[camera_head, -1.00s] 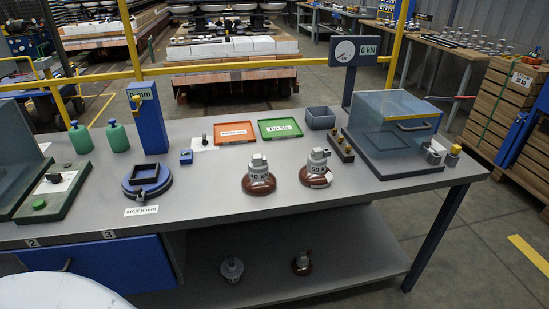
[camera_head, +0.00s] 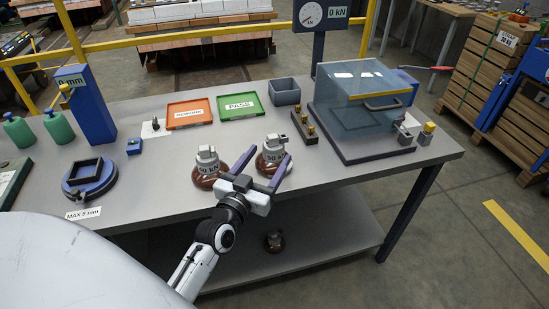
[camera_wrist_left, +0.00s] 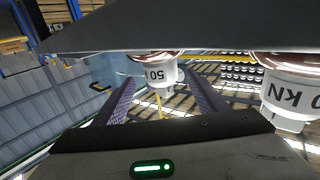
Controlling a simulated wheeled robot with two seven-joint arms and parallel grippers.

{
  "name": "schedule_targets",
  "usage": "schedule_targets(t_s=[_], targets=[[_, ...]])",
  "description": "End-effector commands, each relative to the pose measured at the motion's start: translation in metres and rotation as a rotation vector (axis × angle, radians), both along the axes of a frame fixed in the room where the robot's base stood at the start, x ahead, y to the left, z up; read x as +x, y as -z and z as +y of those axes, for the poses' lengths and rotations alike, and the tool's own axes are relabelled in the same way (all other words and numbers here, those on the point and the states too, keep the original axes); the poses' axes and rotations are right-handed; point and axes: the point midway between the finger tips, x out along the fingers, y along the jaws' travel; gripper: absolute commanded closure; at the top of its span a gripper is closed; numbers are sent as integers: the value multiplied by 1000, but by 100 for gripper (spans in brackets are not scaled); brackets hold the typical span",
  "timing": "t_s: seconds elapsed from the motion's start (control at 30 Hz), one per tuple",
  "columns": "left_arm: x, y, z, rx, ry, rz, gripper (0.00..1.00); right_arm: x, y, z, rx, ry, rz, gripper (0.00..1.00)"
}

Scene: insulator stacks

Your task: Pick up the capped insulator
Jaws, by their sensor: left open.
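Two brown insulators with grey caps stand upright on the grey bench, a left one (camera_head: 206,168) and a right one (camera_head: 271,156). Both caps carry printed kN labels. My left gripper (camera_head: 270,160) is open and reaches over the bench's front edge, its purple fingers pointing at the right insulator. In the left wrist view, which is upside down, an insulator marked 50 (camera_wrist_left: 158,72) appears between the open fingers (camera_wrist_left: 163,84), with no visible grip. The other insulator (camera_wrist_left: 288,95) is outside the fingers on the right. My right gripper is out of view.
An orange tray (camera_head: 189,113) and a green PASS tray (camera_head: 240,107) lie behind the insulators. A clear-covered test box (camera_head: 365,115) stands right, a blue ring gauge (camera_head: 90,180) left. Another insulator (camera_head: 274,241) is on the lower shelf (camera_head: 325,235).

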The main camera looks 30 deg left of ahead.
Motion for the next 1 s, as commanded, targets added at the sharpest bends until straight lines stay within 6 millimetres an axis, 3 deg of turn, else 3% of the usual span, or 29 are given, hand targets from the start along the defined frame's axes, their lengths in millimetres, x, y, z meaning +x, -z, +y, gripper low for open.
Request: schedule_targets(t_s=[0.17, 0.3, 0.6, 1.0], targets=[[26, 4, 8, 0, -1, -4, 34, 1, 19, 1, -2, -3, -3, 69], [43, 3, 11, -2, 0, -1, 34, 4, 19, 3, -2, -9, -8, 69], [47, 1, 12, 0, 0, 1, 34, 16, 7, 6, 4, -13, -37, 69], [47, 1, 12, 0, 0, 1, 100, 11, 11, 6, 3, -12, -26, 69]])
